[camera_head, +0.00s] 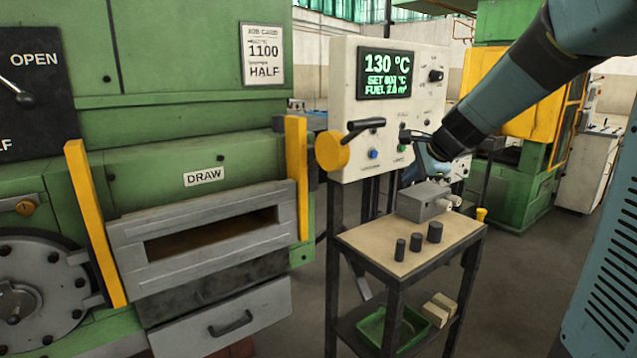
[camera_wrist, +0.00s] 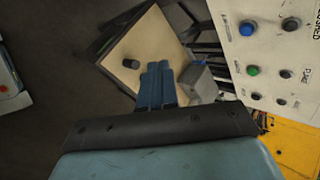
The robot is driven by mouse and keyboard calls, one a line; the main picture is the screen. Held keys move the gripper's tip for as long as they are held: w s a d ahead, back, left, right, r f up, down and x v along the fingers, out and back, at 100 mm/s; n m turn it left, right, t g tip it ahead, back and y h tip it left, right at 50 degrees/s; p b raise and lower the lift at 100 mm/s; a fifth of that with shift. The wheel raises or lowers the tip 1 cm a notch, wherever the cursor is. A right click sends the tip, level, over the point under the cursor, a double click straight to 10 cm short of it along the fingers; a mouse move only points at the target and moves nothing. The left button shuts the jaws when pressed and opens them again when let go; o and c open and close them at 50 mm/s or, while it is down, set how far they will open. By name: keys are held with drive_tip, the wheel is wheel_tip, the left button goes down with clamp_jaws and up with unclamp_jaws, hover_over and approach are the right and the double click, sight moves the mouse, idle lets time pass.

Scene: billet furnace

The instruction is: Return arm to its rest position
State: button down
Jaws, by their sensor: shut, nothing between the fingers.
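My arm (camera_head: 500,105) reaches from the upper right in the head view, in front of the control panel (camera_head: 350,60). My gripper (camera_wrist: 157,70) is shut and empty in the wrist view, its blue fingers together. In the head view the gripper (camera_head: 424,166) is partly hidden by my arm, near the lower right of the panel and above the small table (camera_head: 372,240). In the wrist view the fingers point over the tabletop (camera_wrist: 150,40), beside a grey box (camera_wrist: 198,82). I cannot tell how far above the table they are.
The table holds dark cylinders (camera_head: 400,250) and a grey box (camera_head: 418,200). A green tray (camera_head: 370,328) and pale blocks (camera_head: 440,308) lie below. A yellow-ended handle (camera_head: 333,151) projects before the panel. The green furnace (camera_head: 160,165) stands left, its drawer (camera_head: 225,325) below the slot.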

drive_tip(key=s+n+g+h, duration=0.2)
drive_tip(key=s+n, duration=1.4)
drive_tip(key=s, duration=1.4)
drive_tip(key=shift+s+d+f+h, duration=0.3)
drive_tip(key=shift+d+h, duration=0.15)
drive_tip(key=shift+h, duration=0.45)
